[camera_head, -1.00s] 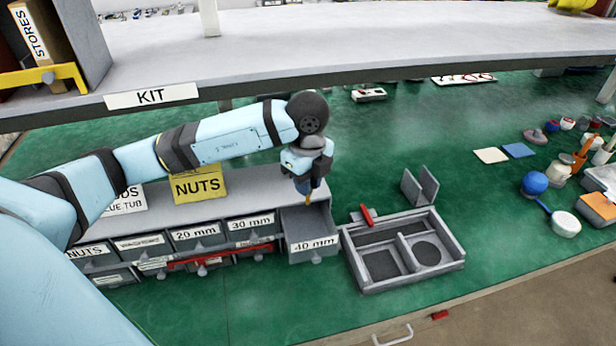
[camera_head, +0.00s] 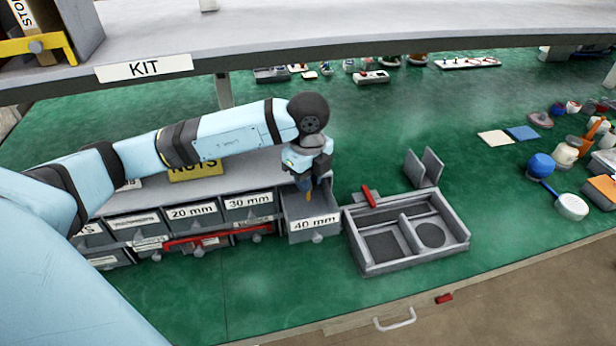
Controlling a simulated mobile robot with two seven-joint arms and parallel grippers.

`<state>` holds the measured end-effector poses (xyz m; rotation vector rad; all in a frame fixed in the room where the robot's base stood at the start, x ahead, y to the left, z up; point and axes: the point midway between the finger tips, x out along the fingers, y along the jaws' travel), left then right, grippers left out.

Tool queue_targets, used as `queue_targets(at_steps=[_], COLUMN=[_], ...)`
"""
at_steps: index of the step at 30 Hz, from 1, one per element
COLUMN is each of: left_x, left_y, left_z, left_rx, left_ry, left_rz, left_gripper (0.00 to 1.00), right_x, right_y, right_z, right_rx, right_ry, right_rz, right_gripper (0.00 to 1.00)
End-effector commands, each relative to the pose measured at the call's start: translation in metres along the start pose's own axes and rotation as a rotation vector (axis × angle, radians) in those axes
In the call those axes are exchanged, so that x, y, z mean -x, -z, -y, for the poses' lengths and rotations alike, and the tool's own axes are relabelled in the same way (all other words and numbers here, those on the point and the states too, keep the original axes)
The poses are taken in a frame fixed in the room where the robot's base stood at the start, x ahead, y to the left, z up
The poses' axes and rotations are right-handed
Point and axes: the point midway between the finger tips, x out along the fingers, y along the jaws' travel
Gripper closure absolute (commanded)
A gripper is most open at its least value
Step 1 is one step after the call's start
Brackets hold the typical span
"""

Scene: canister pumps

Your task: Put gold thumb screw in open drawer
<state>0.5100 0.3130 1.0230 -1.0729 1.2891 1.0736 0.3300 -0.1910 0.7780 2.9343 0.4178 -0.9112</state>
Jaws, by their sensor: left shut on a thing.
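The open drawer (camera_head: 315,226), labelled "40 mm", is pulled out at the right end of the grey drawer cabinet (camera_head: 262,165). My left gripper (camera_head: 304,186) points down over the rear part of this drawer. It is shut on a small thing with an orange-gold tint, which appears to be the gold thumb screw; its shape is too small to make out. The fingertips are at or just above the drawer's opening, and I cannot tell the exact height. The drawer's inside is partly hidden by the gripper. My right gripper is not in view.
A grey divided tray (camera_head: 366,262) with a red-handled piece (camera_head: 369,196) stands just right of the drawer. A red bar (camera_head: 205,238) crosses the lower drawers. The "KIT" shelf (camera_head: 330,50) overhangs behind. Green bench is clear in front of the drawers.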

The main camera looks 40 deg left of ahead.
Motion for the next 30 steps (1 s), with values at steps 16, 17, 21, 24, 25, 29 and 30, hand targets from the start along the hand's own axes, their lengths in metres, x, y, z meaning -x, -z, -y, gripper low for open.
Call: queue_targets(at_steps=[16,17,21,24,25,29,30], left_x=[0.008,0.011,0.038,0.061,0.069,0.098,0.105], left_y=[0.0,0.0,0.0,0.0,0.0,0.0,0.0], left_z=[0.0,0.0,0.001,0.001,0.001,0.001,0.001], left_rx=[-0.001,-0.001,0.0,-0.002,-0.002,-0.001,-0.001], left_ry=[0.001,0.001,0.004,0.005,0.005,0.004,0.004], left_rz=[0.0,0.0,0.0,0.0,0.001,-0.001,0.0], left_gripper=[0.51,0.51,0.51,0.51,0.51,0.51,0.51], right_x=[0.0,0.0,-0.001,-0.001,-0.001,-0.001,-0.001], right_y=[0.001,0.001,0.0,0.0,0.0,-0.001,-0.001], right_z=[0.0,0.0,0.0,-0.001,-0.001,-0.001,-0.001], right_rx=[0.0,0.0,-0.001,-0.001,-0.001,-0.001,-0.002], right_ry=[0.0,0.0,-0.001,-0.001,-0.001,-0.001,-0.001], right_rz=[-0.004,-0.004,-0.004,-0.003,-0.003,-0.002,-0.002], right_gripper=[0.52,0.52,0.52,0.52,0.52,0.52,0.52])
